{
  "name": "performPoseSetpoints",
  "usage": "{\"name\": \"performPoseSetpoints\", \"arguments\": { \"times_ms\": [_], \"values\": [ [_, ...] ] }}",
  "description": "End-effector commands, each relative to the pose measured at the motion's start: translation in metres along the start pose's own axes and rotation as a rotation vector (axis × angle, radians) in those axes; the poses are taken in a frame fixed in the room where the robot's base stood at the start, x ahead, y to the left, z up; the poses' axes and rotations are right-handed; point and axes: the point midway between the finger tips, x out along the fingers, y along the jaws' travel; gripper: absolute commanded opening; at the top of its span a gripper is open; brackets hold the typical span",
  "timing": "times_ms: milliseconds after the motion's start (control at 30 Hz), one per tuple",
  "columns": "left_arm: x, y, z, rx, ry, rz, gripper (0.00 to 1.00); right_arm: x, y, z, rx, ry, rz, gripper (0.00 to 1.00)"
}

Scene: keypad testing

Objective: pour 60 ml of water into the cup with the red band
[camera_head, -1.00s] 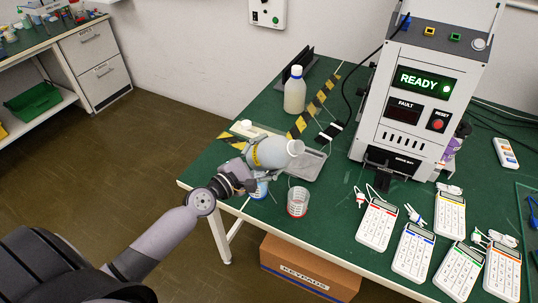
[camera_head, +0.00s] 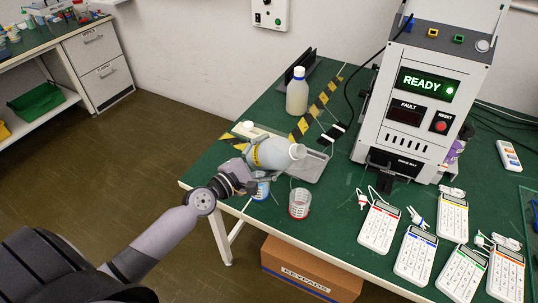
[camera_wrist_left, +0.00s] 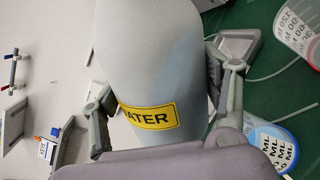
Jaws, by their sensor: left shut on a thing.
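My left gripper (camera_head: 248,167) is shut on the grey-white water bottle (camera_head: 275,153) and holds it above the table, tipped nearly on its side. Its open mouth points right, above and behind the clear cup with the red band (camera_head: 299,204). In the left wrist view the fingers (camera_wrist_left: 165,110) clasp the bottle (camera_wrist_left: 150,60), with its yellow WATER label showing. The red-band cup (camera_wrist_left: 300,30) is partly cut off at top right there. No stream shows, and I cannot tell the cup's level. A blue-band cup (camera_head: 261,190) stands below the gripper, partly hidden. My right gripper is out of view.
A grey tray (camera_head: 313,167) lies behind the red-band cup. A blue-capped bottle (camera_head: 297,92) stands farther back. The test machine (camera_head: 416,130) reads READY. Several keypads (camera_head: 415,254) lie at right. Bare green table surface (camera_head: 335,215) lies right of the red-band cup.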

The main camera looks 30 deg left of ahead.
Motion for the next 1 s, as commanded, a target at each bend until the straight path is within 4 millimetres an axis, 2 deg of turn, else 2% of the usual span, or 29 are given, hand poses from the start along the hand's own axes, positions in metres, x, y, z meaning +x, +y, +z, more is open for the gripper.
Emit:
{"name": "performPoseSetpoints", "arguments": {
  "times_ms": [1000],
  "values": [
    [0.0002, 0.0038, -0.0059, 0.101, 0.004, 0.004, 0.28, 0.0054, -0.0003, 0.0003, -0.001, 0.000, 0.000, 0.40]
  ]
}}
